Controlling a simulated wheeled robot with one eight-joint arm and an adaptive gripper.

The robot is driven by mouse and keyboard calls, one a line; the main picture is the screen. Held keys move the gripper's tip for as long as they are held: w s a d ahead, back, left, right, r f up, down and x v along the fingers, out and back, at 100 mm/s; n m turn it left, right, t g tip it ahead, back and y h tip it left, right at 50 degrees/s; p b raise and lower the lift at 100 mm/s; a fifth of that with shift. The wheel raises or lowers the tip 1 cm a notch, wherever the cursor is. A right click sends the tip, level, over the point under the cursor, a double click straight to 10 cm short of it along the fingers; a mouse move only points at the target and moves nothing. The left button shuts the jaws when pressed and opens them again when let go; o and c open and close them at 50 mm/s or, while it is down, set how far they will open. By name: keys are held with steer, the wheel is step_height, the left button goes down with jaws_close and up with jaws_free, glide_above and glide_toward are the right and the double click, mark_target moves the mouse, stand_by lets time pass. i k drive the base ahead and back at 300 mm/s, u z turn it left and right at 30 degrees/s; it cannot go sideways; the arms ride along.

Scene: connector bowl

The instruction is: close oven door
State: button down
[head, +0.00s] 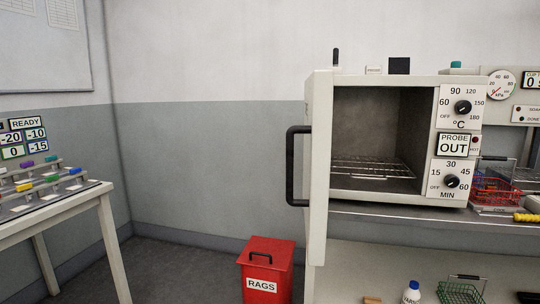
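The oven (343,192) stands on a metal bench at the right in the head view, with its dark, empty-looking chamber and a wire rack (372,167) in plain sight. The oven door (319,150) is open, hinged at the left side and swung out toward me, so I see it nearly edge-on. Its black handle (292,166) sticks out to the left of the door. The control panel (457,145) at the right carries two black knobs and a label reading PROBE OUT. My gripper is not in view.
A red RAGS bin (266,270) stands on the floor left of the open door. A table (60,218) with coloured items is at the far left. Wire baskets (494,190) sit right of the oven. The floor between table and bin is clear.

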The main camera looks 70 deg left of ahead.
mark_target(316, 129)
steer(key=z, duration=0.05)
steer(key=k, duration=1.9)
steer(key=u, duration=1.8)
steer(key=i, duration=1)
steer(key=u, duration=0.05)
